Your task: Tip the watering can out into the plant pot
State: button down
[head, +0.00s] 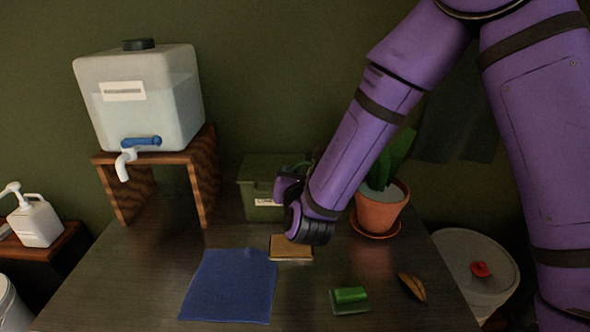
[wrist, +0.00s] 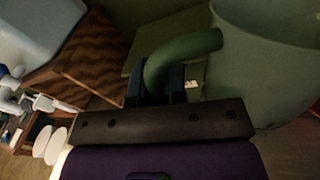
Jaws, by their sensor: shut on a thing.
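The green watering can (wrist: 270,65) fills the right of the wrist view, its curved handle (wrist: 182,47) running into my gripper (wrist: 167,88). My gripper is shut on this handle. In the head view my gripper (head: 284,192) is above the table, left of the plant pot, and my forearm hides most or all of the can. The terracotta plant pot (head: 378,212) stands upright on a saucer at the back right, with green leaves and grey fill; my forearm covers part of the plant. The can's spout and contents are not visible.
A water tank (head: 140,97) with a blue-handled tap stands on a wooden stand (head: 208,180). A green box (head: 247,172) is behind my gripper. A blue cloth (head: 230,286), tan sponge (head: 284,252), green block (head: 350,296) and brown object (head: 411,287) lie in front. A lidded bucket (head: 468,255) is right.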

dwell(0.3)
notch_tip(320, 180, up, 4)
dwell(0.6)
jog(key=shift+n+t, duration=0.3)
jog(key=shift+n, duration=1.4)
